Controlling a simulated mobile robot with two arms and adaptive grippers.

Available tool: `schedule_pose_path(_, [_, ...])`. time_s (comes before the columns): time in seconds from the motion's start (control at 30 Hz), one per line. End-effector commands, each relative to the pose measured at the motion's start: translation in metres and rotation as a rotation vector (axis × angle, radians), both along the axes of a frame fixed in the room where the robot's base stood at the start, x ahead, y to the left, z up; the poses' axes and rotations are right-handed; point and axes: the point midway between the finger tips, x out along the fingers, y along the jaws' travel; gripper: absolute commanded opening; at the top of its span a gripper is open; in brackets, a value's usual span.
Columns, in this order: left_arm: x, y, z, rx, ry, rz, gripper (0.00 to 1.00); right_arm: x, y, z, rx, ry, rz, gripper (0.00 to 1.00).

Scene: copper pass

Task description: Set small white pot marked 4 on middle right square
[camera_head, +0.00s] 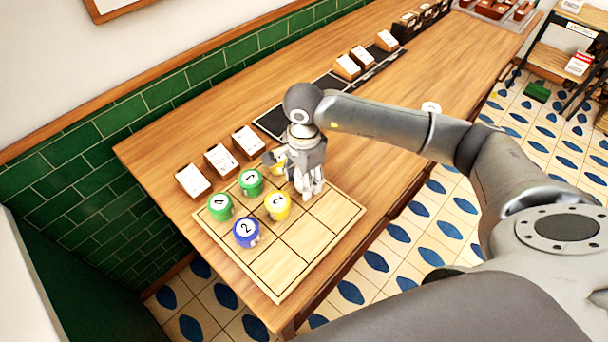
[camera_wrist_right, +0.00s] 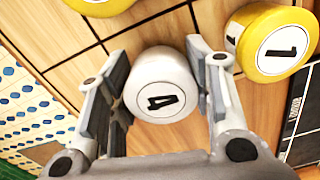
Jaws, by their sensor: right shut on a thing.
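The small white pot marked 4 (camera_wrist_right: 162,88) is between the fingers of my right gripper (camera_wrist_right: 160,95) in the right wrist view. In the head view my right gripper (camera_head: 310,190) is over the right part of the wooden grid board (camera_head: 272,268) and hides most of the pot. The fingers are shut on its sides. Grid lines show around the pot in the wrist view; I cannot tell whether it touches the board. My left gripper is not in view.
Green pots (camera_head: 220,206), a blue pot (camera_head: 246,232) and a yellow pot (camera_head: 277,205) stand on the board. A yellow pot marked 1 (camera_wrist_right: 280,42) is close beside my right gripper. Card holders (camera_head: 221,160) line the wall side. The board's near squares are clear.

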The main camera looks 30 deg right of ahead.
Motion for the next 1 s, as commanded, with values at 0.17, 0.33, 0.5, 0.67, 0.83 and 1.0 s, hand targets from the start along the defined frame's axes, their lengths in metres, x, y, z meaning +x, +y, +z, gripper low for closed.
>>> schedule_pose_path(0.17, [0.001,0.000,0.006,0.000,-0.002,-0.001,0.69,0.000,0.000,-0.008,0.000,-0.002,0.000,0.20])
schedule_pose_path(0.33, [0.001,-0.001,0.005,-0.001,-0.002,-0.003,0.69,0.000,0.000,-0.008,0.000,-0.003,0.000,0.20])
schedule_pose_path(0.5, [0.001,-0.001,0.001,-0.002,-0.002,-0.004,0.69,0.000,0.000,-0.011,0.000,-0.003,0.000,0.51])
schedule_pose_path(0.67, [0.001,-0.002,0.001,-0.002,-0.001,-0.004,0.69,0.000,0.000,-0.010,0.000,-0.002,-0.001,0.69])
schedule_pose_path(0.83, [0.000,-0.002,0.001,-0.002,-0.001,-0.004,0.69,0.000,0.000,-0.010,0.000,-0.002,-0.001,0.69])
schedule_pose_path(1.0, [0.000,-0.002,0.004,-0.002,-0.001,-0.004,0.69,0.000,0.000,-0.008,0.000,-0.002,-0.001,0.69])
